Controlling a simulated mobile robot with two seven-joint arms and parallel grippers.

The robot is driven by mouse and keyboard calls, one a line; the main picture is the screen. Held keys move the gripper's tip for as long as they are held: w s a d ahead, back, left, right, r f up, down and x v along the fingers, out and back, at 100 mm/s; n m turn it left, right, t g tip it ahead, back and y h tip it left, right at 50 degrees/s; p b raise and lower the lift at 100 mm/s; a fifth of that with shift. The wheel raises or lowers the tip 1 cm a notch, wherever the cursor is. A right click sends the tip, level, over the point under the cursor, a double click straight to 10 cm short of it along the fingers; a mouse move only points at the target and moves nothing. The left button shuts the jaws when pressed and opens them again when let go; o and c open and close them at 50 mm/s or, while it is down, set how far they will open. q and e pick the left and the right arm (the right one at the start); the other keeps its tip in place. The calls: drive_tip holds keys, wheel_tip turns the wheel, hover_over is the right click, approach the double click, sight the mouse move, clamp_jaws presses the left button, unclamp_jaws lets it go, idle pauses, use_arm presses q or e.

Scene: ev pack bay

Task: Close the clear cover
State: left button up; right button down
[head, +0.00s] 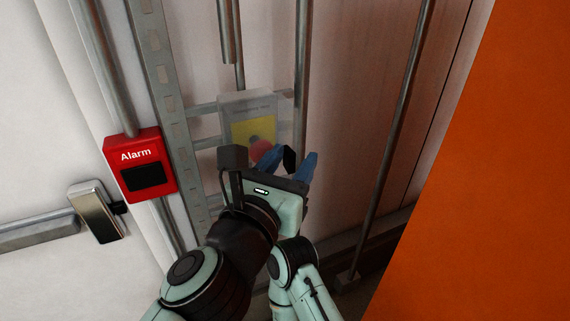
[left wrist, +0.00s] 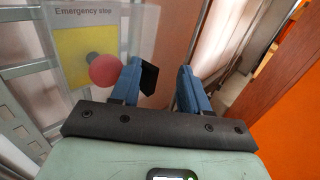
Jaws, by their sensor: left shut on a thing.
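The emergency stop box (head: 234,103) is mounted on the rails, with a yellow plate (head: 239,132) and a red button (head: 260,149). In the left wrist view, the red button (left wrist: 104,70) stands just left of my fingers. The clear cover (head: 286,106) shows as a faint see-through panel at the box's right side; its exact angle is hard to tell. It also shows in the left wrist view (left wrist: 147,28). My left gripper (head: 294,156) has its blue fingers around a black tab (left wrist: 149,78), which seems to belong to the cover. My right gripper is out of view.
A red alarm box (head: 148,182) is on the frame to the left, above a metal door bar (head: 40,234). Vertical metal rods (head: 398,120) stand right of the stop box. An orange panel (head: 490,170) fills the right side.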

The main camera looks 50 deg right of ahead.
use_arm(q)
drive_tip(key=shift+s+d+r+g, duration=0.2)
drive_tip(key=shift+s+g, duration=0.1)
drive_tip(key=shift+s, duration=0.2)
drive_tip(key=shift+a, duration=0.4)
drive_tip(key=p+v, duration=0.1)
drive_tip(key=v, duration=1.1)
drive_tip(key=shift+a+f, duration=0.3)
drive_tip(key=shift+a, duration=0.15)
drive_tip(key=shift+w, duration=0.15)
